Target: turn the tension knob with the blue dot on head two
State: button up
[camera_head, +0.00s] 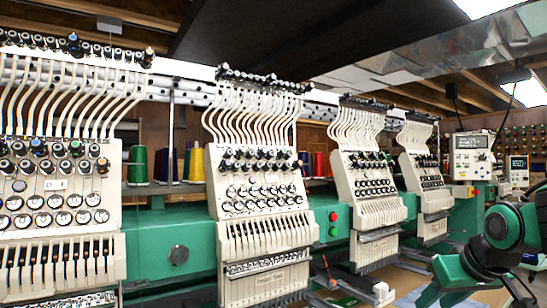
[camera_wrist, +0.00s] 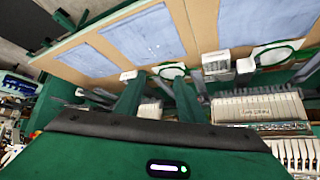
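Embroidery heads stand in a row in the head view. The second from the left (camera_head: 262,190) has rows of small tension knobs (camera_head: 262,195) on its cream panel, with more knobs above. The leftmost, nearest head (camera_head: 60,190) has larger-looking dark and silver knobs, some with coloured centres. No blue dot can be made out for sure on the second head's knobs. My gripper (camera_wrist: 157,92) shows in the wrist view as two green fingers set apart, with nothing held between them. It is away from the knobs, and my arm is at the lower right of the head view.
Green machine body (camera_head: 175,245) runs behind the heads. A control box (camera_head: 472,155) stands at the right, and red and green buttons (camera_head: 333,223) sit between heads. Thread cones (camera_head: 195,163) stand behind. The wrist view shows blue fabric (camera_wrist: 143,35) on the tan table below.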

jog(key=w+a+r+n+t+y, duration=0.35)
jog(key=w+a+r, duration=0.55)
jog(key=a+r, duration=0.35)
jog(key=n+t+y, duration=0.2)
jog(key=n+y, duration=0.4)
jog(key=y, duration=0.1)
send_near(267, 151)
jog(key=shift+t, duration=0.25)
jog(key=x, duration=0.6)
jog(key=shift+a+f, duration=0.25)
jog(key=shift+a, duration=0.05)
jog(key=shift+x, duration=0.75)
grip_shut()
jog(key=shift+d, duration=0.1)
